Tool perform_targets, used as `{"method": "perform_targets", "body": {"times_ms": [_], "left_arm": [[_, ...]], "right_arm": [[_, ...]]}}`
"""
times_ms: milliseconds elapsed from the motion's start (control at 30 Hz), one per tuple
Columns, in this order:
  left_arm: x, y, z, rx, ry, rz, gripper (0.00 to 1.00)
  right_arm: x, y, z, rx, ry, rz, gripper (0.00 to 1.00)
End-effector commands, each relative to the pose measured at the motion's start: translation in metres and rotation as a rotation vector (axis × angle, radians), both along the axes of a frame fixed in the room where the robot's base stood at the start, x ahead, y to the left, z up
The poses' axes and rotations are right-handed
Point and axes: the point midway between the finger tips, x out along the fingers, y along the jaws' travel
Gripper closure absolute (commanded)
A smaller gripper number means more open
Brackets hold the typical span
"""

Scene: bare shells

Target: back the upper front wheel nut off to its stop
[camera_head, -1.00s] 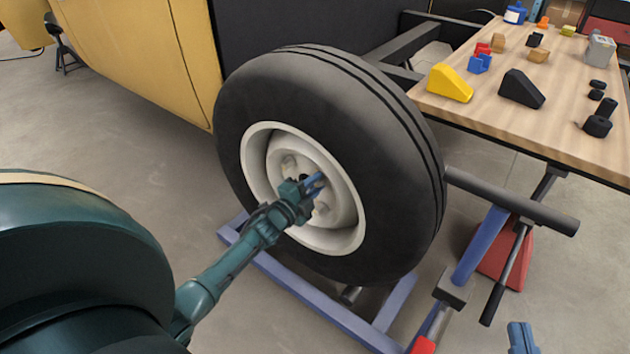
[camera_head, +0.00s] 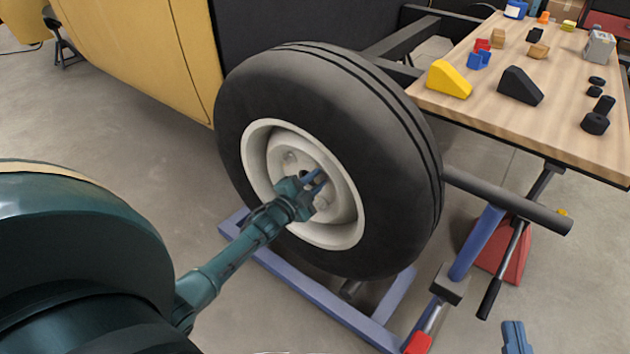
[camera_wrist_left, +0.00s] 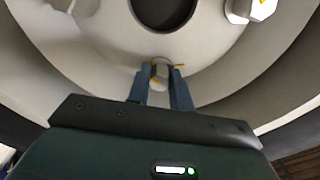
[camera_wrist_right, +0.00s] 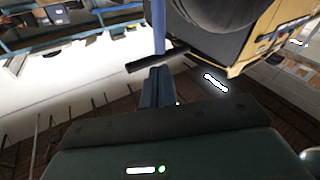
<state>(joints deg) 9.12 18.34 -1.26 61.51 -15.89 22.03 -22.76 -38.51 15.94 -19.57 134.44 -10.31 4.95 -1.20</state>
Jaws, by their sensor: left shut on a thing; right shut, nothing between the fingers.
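The wheel (camera_head: 330,110) has a black tyre and a cream rim with a recessed hub. My left gripper (camera_head: 318,178) reaches into the rim from the lower left. In the left wrist view its blue fingers are shut on a pale wheel nut (camera_wrist_left: 161,72) with small yellow marks, below the dark hub hole (camera_wrist_left: 164,10). Other nuts sit at the upper right (camera_wrist_left: 252,8) and upper left. In the head view a nut (camera_head: 290,157) shows above my gripper; the gripped nut is mostly hidden. My right gripper (camera_head: 517,338) is shut and empty, low at the right, away from the wheel.
A wooden table (camera_head: 480,112) with blocks, wedges and black round parts stands at the right. A blue stand (camera_head: 310,293) lies under the wheel. A dark bar (camera_head: 510,200) and a red-based jack (camera_head: 502,262) stand right of it. A yellow body panel (camera_head: 150,50) is behind.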

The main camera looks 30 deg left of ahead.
Motion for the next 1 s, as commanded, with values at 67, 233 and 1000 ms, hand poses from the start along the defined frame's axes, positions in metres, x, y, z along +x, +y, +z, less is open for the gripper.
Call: {"method": "perform_targets", "body": {"times_ms": [67, 233, 1000], "left_arm": [[0.0, 0.0, 0.0, -0.004, 0.001, 0.001, 1.0], [0.0, 0.0, 0.0, -0.003, 0.001, 0.001, 0.71], [-0.057, 0.005, 0.003, -0.001, 0.004, 0.001, 0.57]], "right_arm": [[0.0, 0.0, 0.0, 0.0, 0.0, 0.0, 1.0], [0.001, 0.0, 0.0, 0.0, -0.002, -0.001, 1.0], [0.002, -0.007, 0.004, -0.037, 0.059, -0.032, 1.0]]}}
